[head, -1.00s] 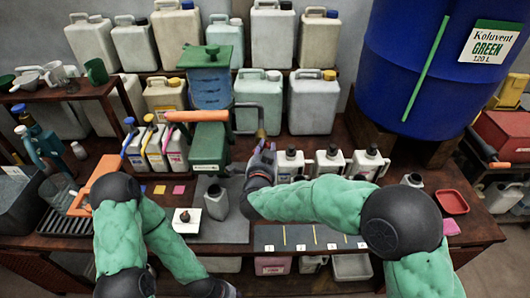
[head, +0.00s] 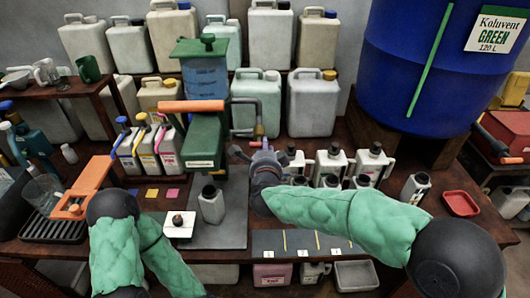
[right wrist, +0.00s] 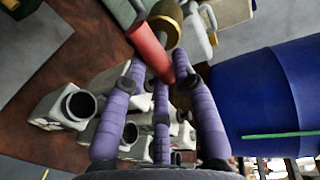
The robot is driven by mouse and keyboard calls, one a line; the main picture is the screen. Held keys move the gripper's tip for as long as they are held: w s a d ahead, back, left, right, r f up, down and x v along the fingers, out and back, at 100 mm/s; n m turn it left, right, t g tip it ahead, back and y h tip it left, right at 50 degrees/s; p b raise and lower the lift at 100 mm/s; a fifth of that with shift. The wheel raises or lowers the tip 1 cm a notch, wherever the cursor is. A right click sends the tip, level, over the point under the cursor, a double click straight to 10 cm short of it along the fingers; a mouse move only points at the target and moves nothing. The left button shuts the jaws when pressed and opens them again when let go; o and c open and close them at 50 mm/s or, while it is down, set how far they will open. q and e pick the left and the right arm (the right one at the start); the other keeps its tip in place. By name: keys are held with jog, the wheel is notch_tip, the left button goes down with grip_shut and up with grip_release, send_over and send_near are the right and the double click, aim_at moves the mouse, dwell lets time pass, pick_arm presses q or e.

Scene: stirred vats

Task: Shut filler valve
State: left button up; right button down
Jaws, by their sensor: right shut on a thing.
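The filler is a blue tank (head: 205,77) with a green lid above a green body (head: 203,143); an orange bar (head: 190,106) crosses its front. A pipe runs right from it to the valve, whose brass part (right wrist: 166,25) and red lever (right wrist: 150,50) show in the right wrist view. My right gripper (head: 250,155) is at the lower end of that pipe. Its purple fingers (right wrist: 168,85) are closed around the red lever's end; the exact contact is partly hidden. An open-necked bottle (head: 211,206) stands upright on the grey plate below the filler.
Several bottles (head: 328,163) stand just right of my right gripper. Three small jugs (head: 145,145) stand left of the filler. A large blue drum (head: 415,70) is at the right, a red tray (head: 461,204) at the right edge. White canisters (head: 313,103) line the back.

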dwell(0.5)
jog(key=c, duration=1)
grip_release()
jog(key=s, duration=0.4)
jog(key=s+r, duration=0.1)
jog(key=s, duration=0.3)
jog(key=s+r, duration=0.1)
jog(key=s, duration=0.2)
jog(key=shift+s+r, duration=0.2)
jog(key=shift+s, duration=0.2)
